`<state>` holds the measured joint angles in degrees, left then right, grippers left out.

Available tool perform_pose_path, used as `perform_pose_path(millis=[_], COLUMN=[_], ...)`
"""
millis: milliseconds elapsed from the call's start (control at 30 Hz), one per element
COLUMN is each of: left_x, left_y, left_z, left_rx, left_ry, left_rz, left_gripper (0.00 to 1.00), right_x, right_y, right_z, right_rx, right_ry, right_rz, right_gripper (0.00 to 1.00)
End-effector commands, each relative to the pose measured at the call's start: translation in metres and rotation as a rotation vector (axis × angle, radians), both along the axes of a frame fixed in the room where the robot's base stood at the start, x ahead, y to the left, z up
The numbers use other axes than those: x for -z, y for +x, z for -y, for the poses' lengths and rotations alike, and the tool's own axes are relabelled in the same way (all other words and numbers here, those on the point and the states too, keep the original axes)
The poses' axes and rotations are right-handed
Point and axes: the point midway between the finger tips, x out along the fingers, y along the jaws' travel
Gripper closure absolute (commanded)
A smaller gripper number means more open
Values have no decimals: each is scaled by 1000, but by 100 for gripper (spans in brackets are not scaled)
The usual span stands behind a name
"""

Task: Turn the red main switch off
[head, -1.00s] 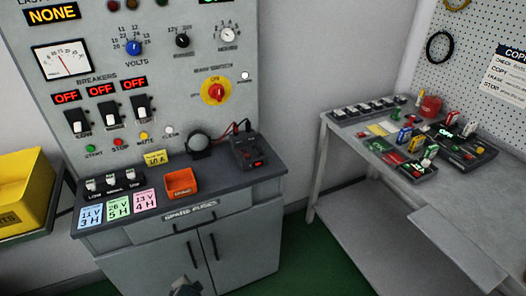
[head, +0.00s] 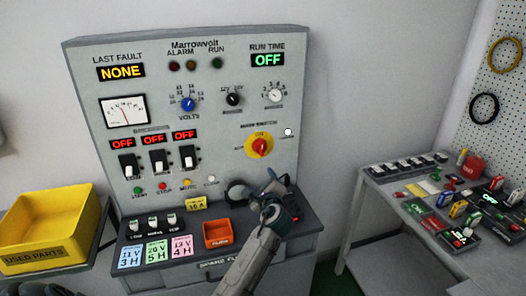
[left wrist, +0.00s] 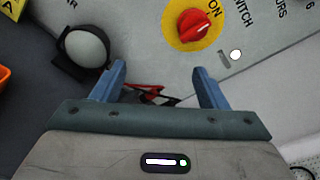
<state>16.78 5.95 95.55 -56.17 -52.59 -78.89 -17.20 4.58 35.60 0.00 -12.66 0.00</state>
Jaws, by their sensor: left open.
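The red main switch (head: 260,146) sits on a round yellow plate at the right of the grey panel. Its handle points up towards the ON mark. It also shows in the left wrist view (left wrist: 194,24), at the top. My left gripper (head: 272,182) is below the switch, in front of the bench top, and does not touch it. In the left wrist view its two blue fingers (left wrist: 160,80) are spread apart with nothing held between them. The switch lies beyond the fingertips.
An orange bin (head: 217,234) and coloured cards lie on the bench. A yellow crate (head: 50,258) stands left. A side table (head: 370,176) with parts stands right.

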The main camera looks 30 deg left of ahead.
Motion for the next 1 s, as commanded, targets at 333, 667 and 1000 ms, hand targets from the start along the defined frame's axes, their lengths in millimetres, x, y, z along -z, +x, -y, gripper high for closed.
perform_pose_path(millis=[333,667,1000], left_x=[-43,-43,-41], left_y=[43,84,110], left_z=[-9,-50,-75], left_rx=[17,17,17], left_ry=[235,230,227], left_rz=[-69,-69,-69], left_gripper=[33,33,33], right_x=[-5,-22,-28], right_y=[0,0,0], right_z=[0,0,0], right_rx=[0,0,0], right_ry=[0,0,0], right_rz=[0,0,0], right_gripper=[64,64,64])
